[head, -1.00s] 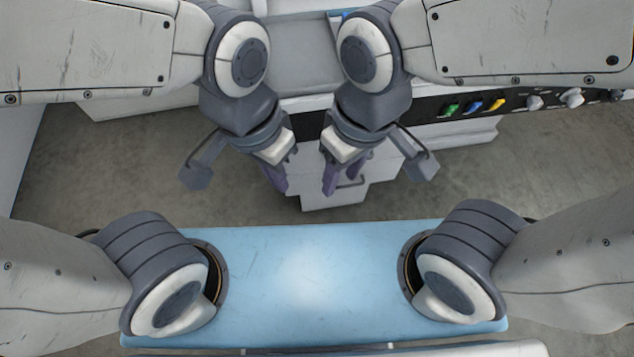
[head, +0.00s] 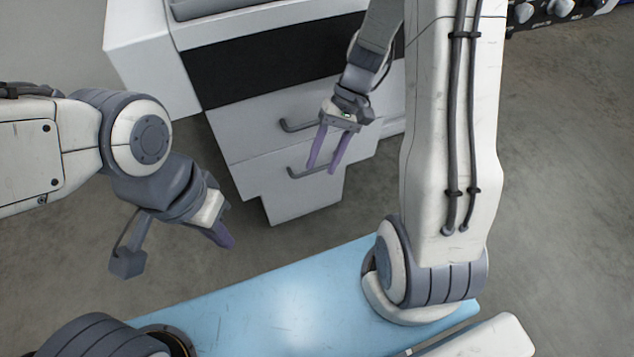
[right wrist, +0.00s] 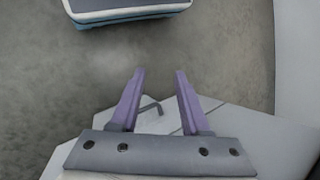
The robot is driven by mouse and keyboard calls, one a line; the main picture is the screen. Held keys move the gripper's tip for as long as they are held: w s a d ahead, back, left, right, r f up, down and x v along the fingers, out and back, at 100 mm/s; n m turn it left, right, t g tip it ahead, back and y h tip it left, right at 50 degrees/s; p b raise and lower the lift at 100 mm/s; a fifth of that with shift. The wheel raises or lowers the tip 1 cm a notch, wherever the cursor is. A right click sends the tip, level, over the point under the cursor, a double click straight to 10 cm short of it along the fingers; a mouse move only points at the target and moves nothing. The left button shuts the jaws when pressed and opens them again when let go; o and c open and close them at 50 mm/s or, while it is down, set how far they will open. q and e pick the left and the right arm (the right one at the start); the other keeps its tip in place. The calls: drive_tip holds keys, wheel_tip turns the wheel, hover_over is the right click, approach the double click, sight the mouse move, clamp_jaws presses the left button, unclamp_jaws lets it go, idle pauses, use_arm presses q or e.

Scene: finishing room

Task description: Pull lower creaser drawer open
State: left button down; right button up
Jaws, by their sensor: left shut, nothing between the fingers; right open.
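The creaser's lower drawer (head: 257,178) has a pale front with a dark bar handle (head: 293,174), and it looks shut. My left gripper (head: 226,242) is shut and empty, to the left of the drawers.
The upper drawer (head: 247,131) with its own handle (head: 286,126) sits just above, under a black panel (head: 250,65). A control panel with knobs (head: 560,8) is at the top right. Bare concrete floor (head: 545,150) is open to the right.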

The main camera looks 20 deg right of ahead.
sight(319, 168)
drive_tip(key=w+d+f+m+t+y+b, duration=0.2)
drive_tip(key=w+d+f+m+t+y, duration=0.1)
drive_tip(key=d+f+t+y, duration=0.25)
drive_tip(key=w+d+f+m+t+y+b, duration=0.2)
drive_tip(key=w+d+f+m+y+b, duration=0.15)
drive_tip(key=d+f, duration=0.45)
use_arm(q)
wheel_tip(319, 168, down, 10)
drive_tip(key=b, duration=0.1)
drive_tip(key=shift+b, duration=0.3)
use_arm(e)
drive_tip(key=x, duration=1.1)
drive_tip(key=shift+a+f, duration=0.25)
drive_tip(key=shift+f, duration=0.2)
clamp_jaws()
